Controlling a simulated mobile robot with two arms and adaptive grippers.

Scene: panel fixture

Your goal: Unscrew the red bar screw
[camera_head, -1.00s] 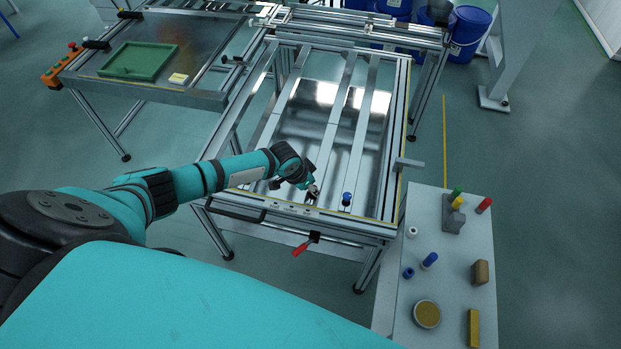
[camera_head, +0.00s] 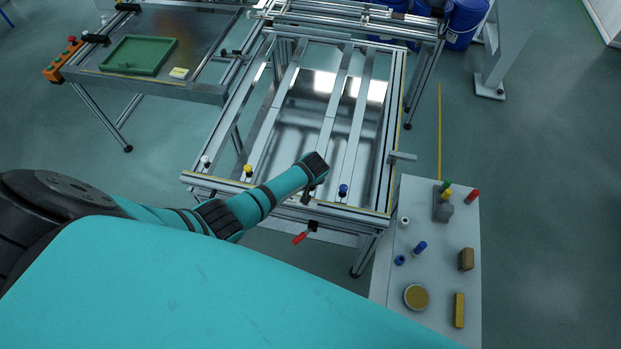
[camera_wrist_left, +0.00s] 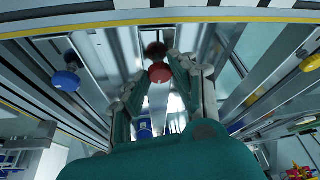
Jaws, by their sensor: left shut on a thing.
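The red bar screw shows in the left wrist view as a round red knob (camera_wrist_left: 160,73) between the tips of my left gripper (camera_wrist_left: 162,66). The fingers are closed on its sides. In the head view my left gripper (camera_head: 307,194) is at the front rail of the frame, left of the blue screw (camera_head: 343,190). There my wrist hides the red knob. Whether the screw is still seated in the bar cannot be told. My right gripper is in neither view.
A yellow screw (camera_head: 248,170) and a white screw (camera_head: 205,161) stand along the front rail to the left. A red-handled clamp (camera_head: 301,237) hangs at the front edge. A side table (camera_head: 428,275) with pegs and small parts stands at right.

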